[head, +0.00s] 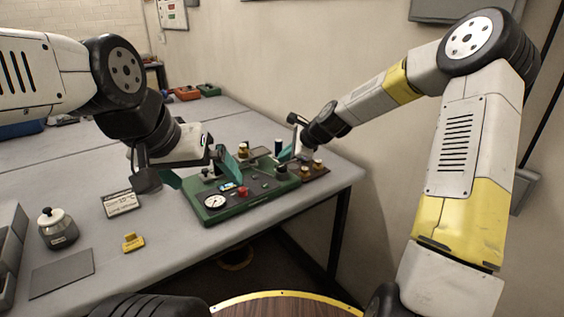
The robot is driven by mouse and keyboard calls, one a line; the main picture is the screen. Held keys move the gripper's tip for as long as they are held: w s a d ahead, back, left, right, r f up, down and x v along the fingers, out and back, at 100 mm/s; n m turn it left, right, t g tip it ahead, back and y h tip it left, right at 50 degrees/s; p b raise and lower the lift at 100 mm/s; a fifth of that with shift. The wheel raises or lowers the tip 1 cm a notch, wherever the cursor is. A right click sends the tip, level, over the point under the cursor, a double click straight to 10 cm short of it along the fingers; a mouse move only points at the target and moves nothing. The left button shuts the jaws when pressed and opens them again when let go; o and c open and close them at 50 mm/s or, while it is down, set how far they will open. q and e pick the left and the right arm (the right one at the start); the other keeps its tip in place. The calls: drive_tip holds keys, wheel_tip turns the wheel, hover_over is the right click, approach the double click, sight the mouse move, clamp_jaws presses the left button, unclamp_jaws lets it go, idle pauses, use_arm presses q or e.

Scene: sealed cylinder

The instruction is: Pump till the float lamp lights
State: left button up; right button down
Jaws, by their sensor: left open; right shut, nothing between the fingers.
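A green-based apparatus (262,197) stands near the right part of the grey table. It carries a round white gauge (215,201), a red knob (243,191), a small blue part (227,186) and several dark and metal fittings. I cannot tell which part is the float lamp or whether it is lit. My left gripper (200,172) is open, with its fingers spread above the left back part of the apparatus. My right gripper (287,153) is shut and empty at the apparatus's back right, beside a dark upright cylinder (278,147). Contact there is unclear.
A brown block with small bottles (316,169) adjoins the apparatus's right end. A lidded jar (57,231), a grey pad (62,273), a yellow tag (133,242) and a printed card (121,203) lie left. A wall rises behind the table. The front middle tabletop is clear.

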sight(284, 167)
drive_tip(key=shift+f, duration=0.1)
idle(0.5)
drive_tip(key=shift+f, duration=0.3)
drive_tip(key=shift+f, duration=0.95)
idle(0.8)
idle(0.4)
drive_tip(key=shift+r, duration=1.3)
drive_tip(key=shift+r, duration=0.15)
drive_tip(key=shift+r, duration=2.4)
